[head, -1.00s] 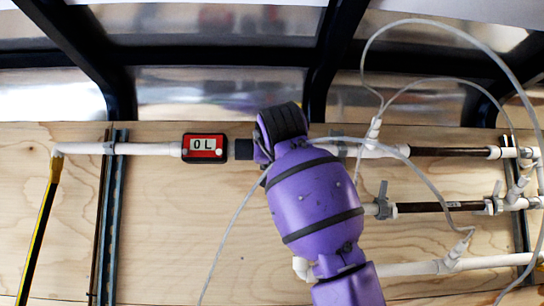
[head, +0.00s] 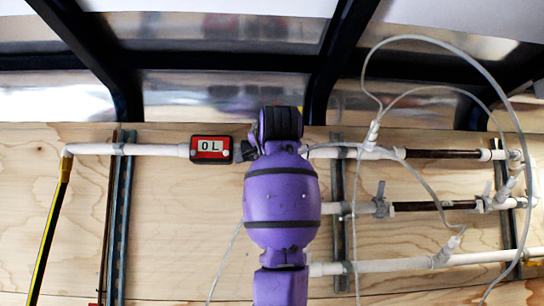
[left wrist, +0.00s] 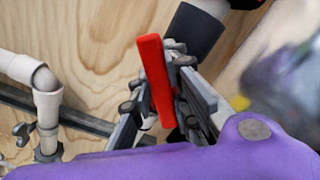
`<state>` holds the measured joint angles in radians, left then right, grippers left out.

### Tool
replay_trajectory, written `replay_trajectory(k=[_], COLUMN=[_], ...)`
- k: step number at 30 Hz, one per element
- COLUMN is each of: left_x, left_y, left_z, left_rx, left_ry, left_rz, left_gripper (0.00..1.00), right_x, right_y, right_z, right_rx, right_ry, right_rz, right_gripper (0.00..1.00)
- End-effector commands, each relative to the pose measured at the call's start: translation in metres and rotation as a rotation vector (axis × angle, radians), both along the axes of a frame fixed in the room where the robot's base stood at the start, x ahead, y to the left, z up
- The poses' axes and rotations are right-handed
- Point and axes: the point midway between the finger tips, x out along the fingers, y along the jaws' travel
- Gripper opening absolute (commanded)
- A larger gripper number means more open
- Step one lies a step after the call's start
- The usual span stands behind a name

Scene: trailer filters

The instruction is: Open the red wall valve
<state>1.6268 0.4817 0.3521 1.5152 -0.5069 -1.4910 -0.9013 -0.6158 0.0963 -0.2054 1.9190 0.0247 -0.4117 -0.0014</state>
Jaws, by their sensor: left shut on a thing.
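The red wall valve's handle (left wrist: 153,75) shows in the left wrist view as a flat red bar, standing nearly upright and tilted slightly. My left gripper (left wrist: 172,82) is shut on it, with a grey finger on either side. A dark pipe collar (left wrist: 192,32) lies just behind the fingers. In the head view my purple left arm covers the valve and the gripper, beside the red meter reading "0L" (head: 211,149) on the upper white pipe. My right gripper is not in view.
White pipes (head: 400,267) with dark sections, grey clips and small valves run across the plywood wall (head: 180,230) at the right. Clear looping tubes (head: 497,65) hang in front of them. A yellow-black hose (head: 48,235) hangs at the left.

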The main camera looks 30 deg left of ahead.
Motion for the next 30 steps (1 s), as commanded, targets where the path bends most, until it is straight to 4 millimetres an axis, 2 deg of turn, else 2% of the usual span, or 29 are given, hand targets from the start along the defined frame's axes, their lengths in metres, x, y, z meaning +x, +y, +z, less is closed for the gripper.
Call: replay_trajectory(k=[15,30], left_x=[-0.003,-0.003], left_y=[0.005,0.004], left_z=[0.011,0.015], left_rx=[0.366,0.536], left_ry=[0.287,0.419], left_rz=[0.002,-0.003], left_gripper=[0.0,0.0], right_x=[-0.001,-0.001], right_y=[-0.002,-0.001], right_z=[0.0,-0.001], right_rx=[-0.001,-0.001], right_ry=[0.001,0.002], right_rz=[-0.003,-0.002], right_gripper=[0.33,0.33])
